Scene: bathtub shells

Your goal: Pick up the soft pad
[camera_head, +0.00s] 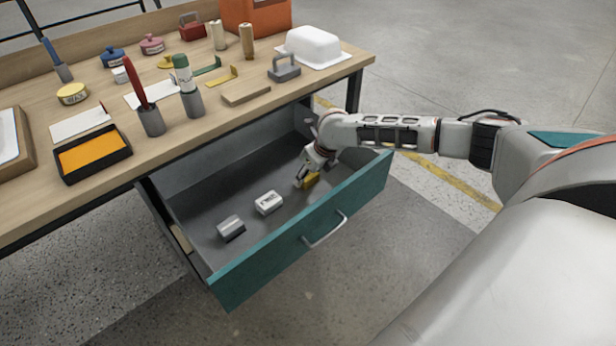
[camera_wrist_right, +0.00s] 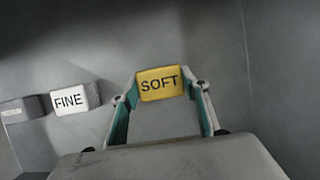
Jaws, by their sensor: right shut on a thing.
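The soft pad (camera_head: 311,180) is a small yellow block inside the open drawer, near its right end. In the right wrist view the pad (camera_wrist_right: 160,84) shows the word SOFT. My right gripper (camera_head: 304,176) reaches down into the drawer, and its two fingers stand on either side of the pad, shut on it. Whether the pad still touches the drawer floor I cannot tell. A white pad (camera_head: 269,203) lies to its left; the wrist view shows it marked FINE (camera_wrist_right: 75,99). A grey pad (camera_head: 231,227) lies farther left. My left gripper is not in view.
The teal-fronted drawer (camera_head: 270,252) is pulled out under the wooden bench (camera_head: 215,118). Its walls surround my gripper, with a handle (camera_head: 325,231) on the front. The bench holds cups with tools, an orange tray (camera_head: 93,154) and a white domed case (camera_head: 313,47).

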